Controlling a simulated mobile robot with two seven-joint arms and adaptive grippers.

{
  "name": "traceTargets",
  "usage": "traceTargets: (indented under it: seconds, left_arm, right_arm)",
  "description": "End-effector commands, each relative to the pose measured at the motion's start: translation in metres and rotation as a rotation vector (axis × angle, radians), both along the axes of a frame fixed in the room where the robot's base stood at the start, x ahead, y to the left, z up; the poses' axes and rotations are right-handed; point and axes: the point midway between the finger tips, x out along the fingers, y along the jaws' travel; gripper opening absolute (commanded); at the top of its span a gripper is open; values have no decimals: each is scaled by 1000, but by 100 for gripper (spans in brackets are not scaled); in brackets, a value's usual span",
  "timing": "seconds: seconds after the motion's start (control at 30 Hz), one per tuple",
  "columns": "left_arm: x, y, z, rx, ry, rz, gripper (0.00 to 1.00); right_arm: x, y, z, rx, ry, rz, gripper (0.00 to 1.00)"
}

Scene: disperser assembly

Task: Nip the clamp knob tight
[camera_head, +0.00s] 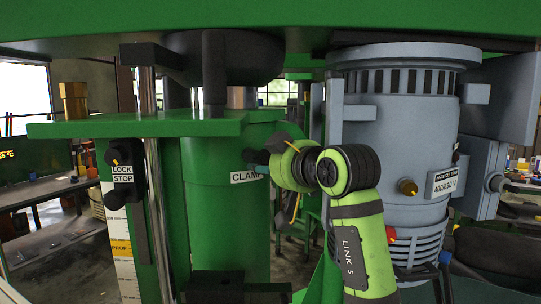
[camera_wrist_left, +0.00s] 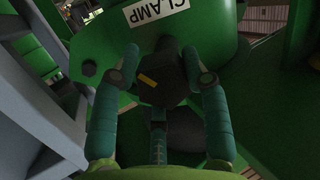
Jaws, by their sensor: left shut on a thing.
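The clamp knob (camera_wrist_left: 166,76) is a dark, faceted knob with a yellow-orange mark, on the green housing beside the CLAMP label. In the left wrist view, the label (camera_wrist_left: 157,11) is upside down above the knob. My left gripper (camera_wrist_left: 160,54) has its two teal fingers on either side of the knob and is shut on it. My right gripper is in neither view.
A grey motor (camera_head: 402,120) stands close to the right of my arm. A LOCK/STOP block (camera_head: 123,172), a shiny post (camera_head: 149,130) and a scale plate (camera_head: 120,245) are at left. A green plate (camera_head: 140,127) overhangs the clamp.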

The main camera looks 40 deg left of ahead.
Motion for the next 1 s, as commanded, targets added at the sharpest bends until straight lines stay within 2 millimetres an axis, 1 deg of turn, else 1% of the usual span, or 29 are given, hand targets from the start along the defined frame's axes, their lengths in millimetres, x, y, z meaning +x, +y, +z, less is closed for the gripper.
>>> traceTargets:
  seconds: [0.03, 0.5, 0.8, 1.0]
  left_arm:
    - [-2, 1, 4, 16, 43, 6, 12]
    - [-1, 1, 6, 147, 435, 4, 12]
    - [-1, 0, 7, 200, 590, 3, 14]
    - [0, 0, 7, 216, 638, 4, 14]
  right_arm:
    - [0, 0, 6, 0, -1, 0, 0]
    - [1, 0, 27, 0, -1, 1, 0]
    - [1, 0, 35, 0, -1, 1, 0]
    - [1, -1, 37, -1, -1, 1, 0]
